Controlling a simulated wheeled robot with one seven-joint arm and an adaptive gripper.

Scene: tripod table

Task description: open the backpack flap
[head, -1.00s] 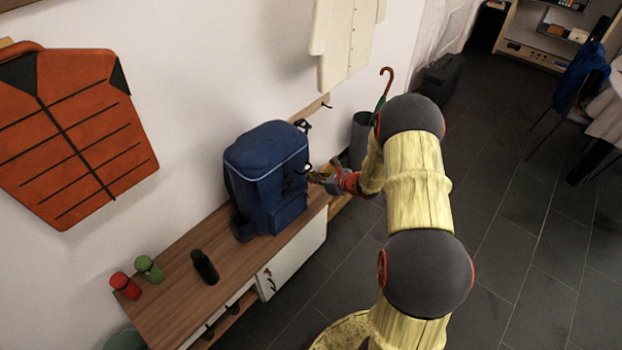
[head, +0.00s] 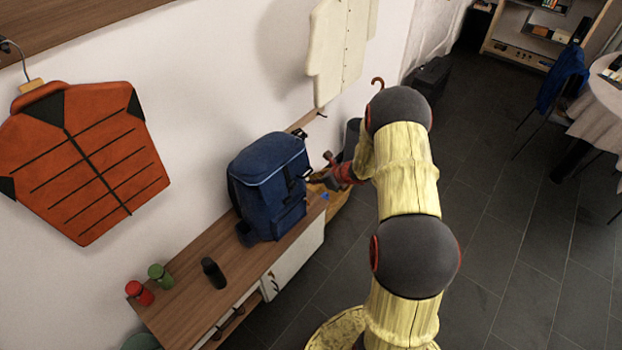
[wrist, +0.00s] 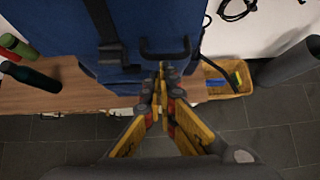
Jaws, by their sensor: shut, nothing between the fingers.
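The blue backpack (head: 272,190) stands upright on the wooden bench. Its top flap (head: 268,158), edged with a light line, lies down over the bag. In the wrist view the backpack's blue face (wrist: 160,16) fills the top middle, with a dark strap (wrist: 104,28) and a black loop handle (wrist: 165,50). My gripper (head: 318,179) is at the right side of the backpack in the head view. In the wrist view my gripper (wrist: 163,72) is shut and empty, its tips just below the loop handle; I cannot tell whether they touch it.
A yellow crate (wrist: 228,78) stands right of my gripper in the wrist view. An orange jacket (head: 85,165) hangs on the wall.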

